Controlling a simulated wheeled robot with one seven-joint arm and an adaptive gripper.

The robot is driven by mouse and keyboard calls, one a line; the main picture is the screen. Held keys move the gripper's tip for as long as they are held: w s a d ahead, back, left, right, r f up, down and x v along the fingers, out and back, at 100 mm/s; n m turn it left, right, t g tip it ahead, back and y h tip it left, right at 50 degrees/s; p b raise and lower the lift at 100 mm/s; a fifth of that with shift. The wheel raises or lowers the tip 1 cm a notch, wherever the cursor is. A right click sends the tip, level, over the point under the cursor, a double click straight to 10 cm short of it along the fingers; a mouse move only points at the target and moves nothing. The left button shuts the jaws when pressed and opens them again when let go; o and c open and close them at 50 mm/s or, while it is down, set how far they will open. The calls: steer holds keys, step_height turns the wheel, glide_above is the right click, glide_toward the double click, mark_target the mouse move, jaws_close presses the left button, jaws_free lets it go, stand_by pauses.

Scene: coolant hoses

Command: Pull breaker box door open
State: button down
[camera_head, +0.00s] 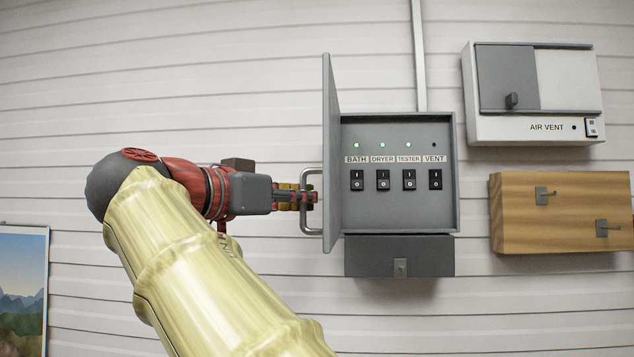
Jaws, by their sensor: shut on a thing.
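The grey breaker box (400,215) is on the wall right of centre. Its door (331,160) stands open, hinged on the box's left side and seen nearly edge-on, swung out from the wall. Inside are several black switches labelled BATH, DRYER, TESTER and VENT; the first three have lit green lights and VENT's is dark. A metal loop handle (304,226) sits on the door's left face. My gripper (312,197) reaches in from the left and is shut on the door handle. The exact finger contact is partly hidden by the handle.
A dark grey box (370,258) with a small latch is directly below. An AIR VENT unit (570,85) and a wooden panel with hooks (520,225) hang at right. A conduit (419,55) rises above the breaker box. A picture (22,275) is at lower left.

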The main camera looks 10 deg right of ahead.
steer(key=shift+w+a+f+g+p, duration=0.1)
steer(key=shift+w+a+g+p, duration=0.2)
steer(key=shift+a, duration=0.25)
steer(key=c, duration=2.3)
jaws_free()
steer(key=shift+s+a, duration=0.2)
steer(key=shift+s, duration=0.05)
steer(key=shift+d, duration=0.15)
steer(key=v, duration=1.2)
steer(key=shift+w+f, duration=0.1)
